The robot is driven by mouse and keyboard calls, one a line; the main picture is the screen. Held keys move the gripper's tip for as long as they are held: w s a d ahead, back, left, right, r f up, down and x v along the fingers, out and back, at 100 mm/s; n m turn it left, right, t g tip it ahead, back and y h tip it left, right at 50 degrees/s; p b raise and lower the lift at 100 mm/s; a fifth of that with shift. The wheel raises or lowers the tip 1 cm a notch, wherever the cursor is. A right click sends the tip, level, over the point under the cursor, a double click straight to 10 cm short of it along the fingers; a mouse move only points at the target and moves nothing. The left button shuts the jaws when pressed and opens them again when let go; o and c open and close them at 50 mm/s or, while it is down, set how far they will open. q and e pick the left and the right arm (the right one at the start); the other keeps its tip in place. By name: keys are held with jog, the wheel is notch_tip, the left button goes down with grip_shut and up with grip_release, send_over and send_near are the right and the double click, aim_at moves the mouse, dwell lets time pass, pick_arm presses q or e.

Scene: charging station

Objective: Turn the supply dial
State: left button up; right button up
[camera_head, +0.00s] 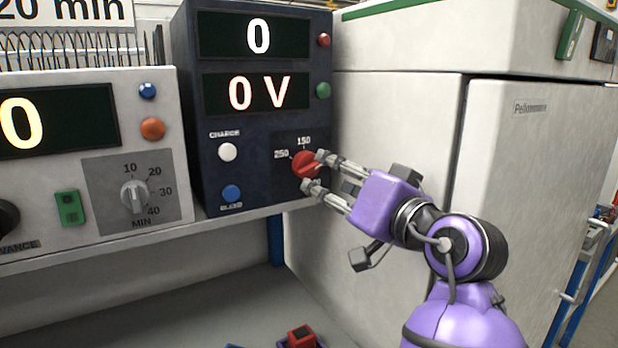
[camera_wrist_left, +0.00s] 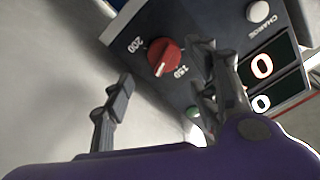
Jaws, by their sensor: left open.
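The supply dial (camera_head: 304,166) is a red round knob on the front of the dark blue supply unit (camera_head: 258,125), whose displays read 0 and 0 V. Labels 250 and 150 show beside it in the head view. The dial also shows in the left wrist view (camera_wrist_left: 163,57), with labels 200 and 150 and a pale mark on its face. My left gripper (camera_head: 313,171) is open, its fingertips just in front of the dial, one toward its upper side and one toward its lower side. I cannot tell whether they touch it. My right gripper is out of view.
A grey timer unit (camera_head: 75,215) with its own dial stands to the left. A white button (camera_head: 227,152) and a blue button (camera_head: 232,193) sit left of the supply dial. A large pale cabinet (camera_head: 540,180) stands close on the right. A red object (camera_head: 302,337) lies below.

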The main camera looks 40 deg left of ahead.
aim_at(316, 170)
pick_arm(q)
jog(key=p+x, duration=0.1)
jog(key=x, duration=0.6)
jog(key=shift+a+r, duration=0.15)
jog(key=shift+c, duration=0.4)
jog(key=c, duration=1)
